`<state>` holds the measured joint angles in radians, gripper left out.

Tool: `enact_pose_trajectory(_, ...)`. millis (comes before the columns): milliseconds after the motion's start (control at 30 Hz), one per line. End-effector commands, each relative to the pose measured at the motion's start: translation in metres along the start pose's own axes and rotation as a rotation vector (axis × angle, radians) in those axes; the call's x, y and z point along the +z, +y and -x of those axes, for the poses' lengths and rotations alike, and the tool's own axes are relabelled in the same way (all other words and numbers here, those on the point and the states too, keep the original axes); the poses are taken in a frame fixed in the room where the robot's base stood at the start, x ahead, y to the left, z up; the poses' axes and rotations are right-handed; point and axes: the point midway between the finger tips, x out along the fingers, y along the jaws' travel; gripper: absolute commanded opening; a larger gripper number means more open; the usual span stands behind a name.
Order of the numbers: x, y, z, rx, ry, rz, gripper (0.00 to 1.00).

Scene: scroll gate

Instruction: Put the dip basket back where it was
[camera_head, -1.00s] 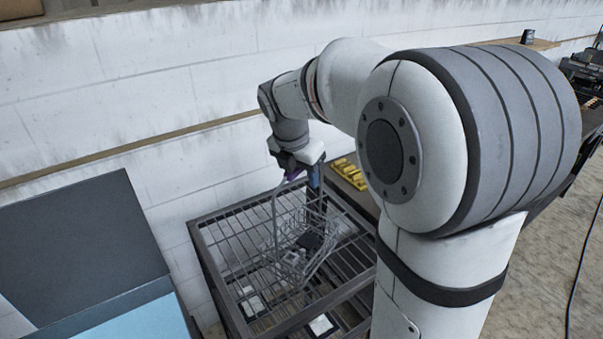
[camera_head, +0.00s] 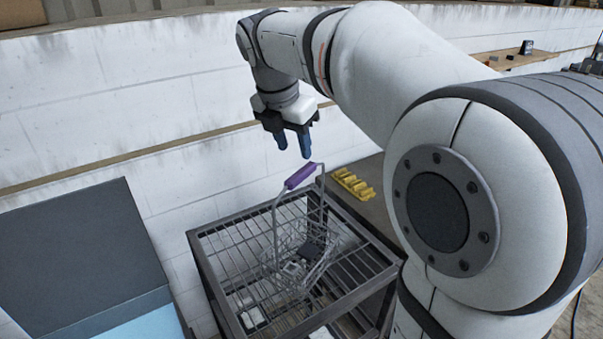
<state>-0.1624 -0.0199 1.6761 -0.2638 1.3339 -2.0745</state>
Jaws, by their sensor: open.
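The dip basket (camera_head: 292,267) is a wire basket with a tall handle and a purple grip (camera_head: 300,176). It stands on the dark slatted rack (camera_head: 218,236), with a dark piece and a light piece lying in it. My gripper (camera_head: 294,144) is open and empty, pointing down above the purple grip and apart from it.
A dark grey tank (camera_head: 80,255) with light blue inside (camera_head: 145,325) stands to the left of the rack. A yellow toothed piece (camera_head: 353,184) lies on a dark surface behind the rack. A pale block wall (camera_head: 130,90) runs along the back.

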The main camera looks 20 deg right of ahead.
Motion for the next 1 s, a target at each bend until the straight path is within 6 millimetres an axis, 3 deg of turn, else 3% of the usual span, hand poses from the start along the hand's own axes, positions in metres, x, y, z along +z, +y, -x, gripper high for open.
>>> enact_pose_trajectory(167,-0.003,-0.005,0.000,0.004,0.004,-0.051,0.42)
enact_pose_trajectory(267,-0.011,-0.019,-0.004,0.019,0.015,-0.202,0.42)
enact_pose_trajectory(800,-0.114,-0.136,-0.074,0.059,0.224,-1.766,0.42)
enact_pose_trajectory(1000,-0.143,-0.160,-0.096,0.030,0.295,-2.167,0.42)
